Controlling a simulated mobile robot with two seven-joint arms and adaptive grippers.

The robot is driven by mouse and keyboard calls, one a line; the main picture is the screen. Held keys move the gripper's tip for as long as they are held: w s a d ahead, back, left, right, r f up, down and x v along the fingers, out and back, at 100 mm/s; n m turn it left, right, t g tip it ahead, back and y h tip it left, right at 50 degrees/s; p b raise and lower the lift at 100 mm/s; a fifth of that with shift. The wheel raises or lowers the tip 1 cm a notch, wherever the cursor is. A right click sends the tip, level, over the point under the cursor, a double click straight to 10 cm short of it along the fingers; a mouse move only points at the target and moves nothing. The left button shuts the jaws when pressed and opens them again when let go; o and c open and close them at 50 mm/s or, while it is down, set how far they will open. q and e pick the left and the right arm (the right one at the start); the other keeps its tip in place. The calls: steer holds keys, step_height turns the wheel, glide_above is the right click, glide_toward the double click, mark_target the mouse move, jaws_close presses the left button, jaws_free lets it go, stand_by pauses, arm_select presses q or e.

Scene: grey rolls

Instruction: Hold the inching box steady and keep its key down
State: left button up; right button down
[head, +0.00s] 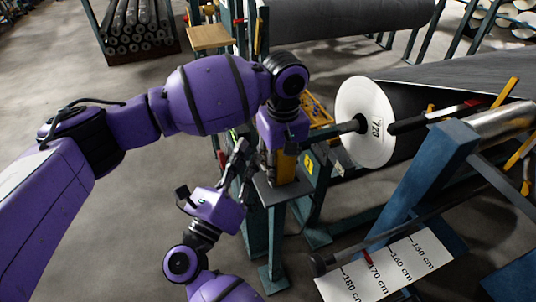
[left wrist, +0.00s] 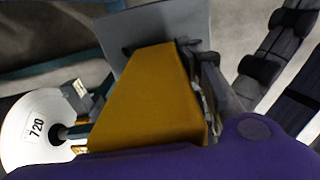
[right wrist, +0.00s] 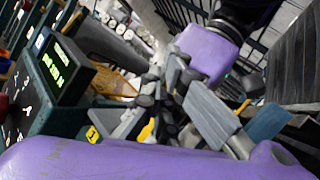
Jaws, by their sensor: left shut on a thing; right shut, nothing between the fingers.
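The inching box (head: 286,168) is a yellow block on a small grey plate on top of a blue post. It fills the middle of the left wrist view (left wrist: 150,100). My left gripper (head: 269,163) points down from above and is shut on the box. My right gripper (head: 240,150) is shut and empty, its fingers pointing up just left of the box. In the right wrist view the dark fingers of both grippers crowd together, and only a yellow sliver (right wrist: 146,130) shows. I cannot see the key, nor tell whether my right fingers touch the box.
A white roll end marked 720 (head: 366,122) stands right of the box on a shaft. A blue frame and a centimetre scale (head: 380,268) are at lower right. A display with green digits (right wrist: 54,66) shows in the right wrist view.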

steer(key=shift+s+a, duration=0.3)
steer(key=shift+a, duration=0.5)
steer(key=shift+s+a, duration=0.35)
steer(key=shift+a, duration=0.4)
steer(key=shift+s+a, duration=0.3)
steer(key=shift+a, duration=0.5)
arm_select(q)
steer(key=o, duration=1.5)
steer(key=shift+r, duration=0.15)
